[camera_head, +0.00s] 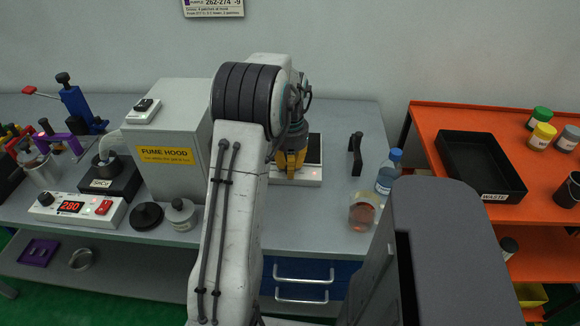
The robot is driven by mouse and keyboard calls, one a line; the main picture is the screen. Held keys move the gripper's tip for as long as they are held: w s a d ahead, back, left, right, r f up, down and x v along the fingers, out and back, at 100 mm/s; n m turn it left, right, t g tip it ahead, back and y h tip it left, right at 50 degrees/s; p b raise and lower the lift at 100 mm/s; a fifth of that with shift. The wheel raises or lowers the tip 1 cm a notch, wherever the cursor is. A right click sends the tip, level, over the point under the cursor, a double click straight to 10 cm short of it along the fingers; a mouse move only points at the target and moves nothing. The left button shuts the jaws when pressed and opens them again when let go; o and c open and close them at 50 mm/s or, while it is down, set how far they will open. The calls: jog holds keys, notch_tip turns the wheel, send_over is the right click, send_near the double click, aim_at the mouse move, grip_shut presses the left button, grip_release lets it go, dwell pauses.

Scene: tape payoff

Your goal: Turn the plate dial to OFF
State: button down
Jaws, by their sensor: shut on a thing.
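The hot plate is a white box (310,180) with a dark top (314,150), on the grey bench beyond my arm. A small red light glows at its front. My gripper (291,174), with yellow fingers, points down at the front left of the plate. It is shut on what appears to be the plate dial. The dial is hidden behind the fingers and its setting cannot be read.
A fume hood box (165,150) stands left of my arm. A black handle-like piece (356,154), a blue-capped bottle (388,172) and a beaker of amber liquid (362,212) stand right of the plate. An orange cart (440,118) carries a black waste tray (483,192).

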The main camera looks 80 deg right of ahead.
jog(key=shift+n, duration=0.8)
jog(key=shift+f, duration=0.1)
jog(key=c, duration=1.3)
grip_release()
